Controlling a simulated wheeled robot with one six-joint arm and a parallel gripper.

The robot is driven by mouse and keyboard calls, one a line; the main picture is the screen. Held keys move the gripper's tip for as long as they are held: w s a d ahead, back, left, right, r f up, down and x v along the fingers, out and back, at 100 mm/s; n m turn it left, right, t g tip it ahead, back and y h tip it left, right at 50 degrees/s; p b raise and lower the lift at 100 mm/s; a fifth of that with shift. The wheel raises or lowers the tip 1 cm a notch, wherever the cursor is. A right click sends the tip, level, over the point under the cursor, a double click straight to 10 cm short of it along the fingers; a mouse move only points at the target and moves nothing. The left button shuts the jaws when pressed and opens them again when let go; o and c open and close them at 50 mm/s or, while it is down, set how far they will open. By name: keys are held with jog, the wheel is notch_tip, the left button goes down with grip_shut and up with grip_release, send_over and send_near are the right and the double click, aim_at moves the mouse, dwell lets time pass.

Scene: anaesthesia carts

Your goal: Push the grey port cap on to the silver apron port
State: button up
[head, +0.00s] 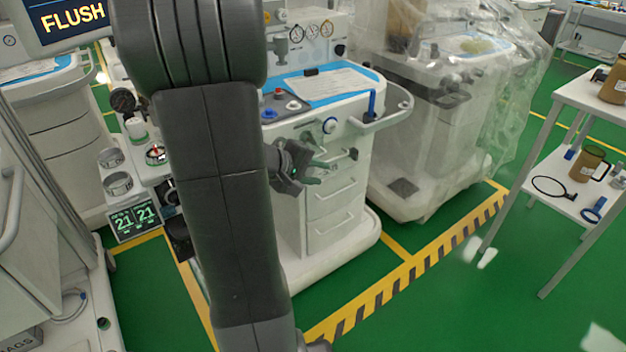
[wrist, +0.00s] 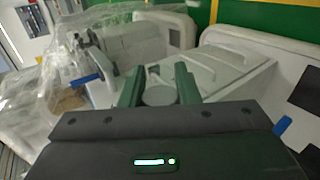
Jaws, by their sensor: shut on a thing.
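My gripper (head: 318,172) is in front of the drawers and apron of the middle white cart (head: 330,235). In the wrist view its two dark green fingers (wrist: 159,86) are shut on a rounded grey thing, which looks like the grey port cap (wrist: 160,95). The cap cannot be made out clearly in the head view. The silver apron port cannot be picked out for sure in either view. Whether the cap touches anything beyond the fingers cannot be told.
A plastic-draped cart (head: 440,110) stands beyond. A white shelf (head: 560,185) holds a brown jug (head: 588,163).

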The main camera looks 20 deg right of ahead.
jog(key=shift+f+b, duration=0.15)
jog(key=shift+b, duration=0.3)
jog(key=shift+w, duration=0.15)
jog(key=shift+w+a, duration=0.3)
jog(key=shift+w, duration=0.55)
jog(key=shift+w+a, duration=0.35)
jog(key=shift+w, duration=0.5)
jog(key=shift+w+a, duration=0.3)
jog(key=shift+w, duration=0.55)
jog(key=shift+b, duration=0.95)
jog(key=shift+w+a, duration=0.25)
jog(key=shift+w, duration=0.4)
jog(key=shift+w+a, duration=0.25)
jog(key=shift+w, duration=0.4)
jog(key=o, duration=1)
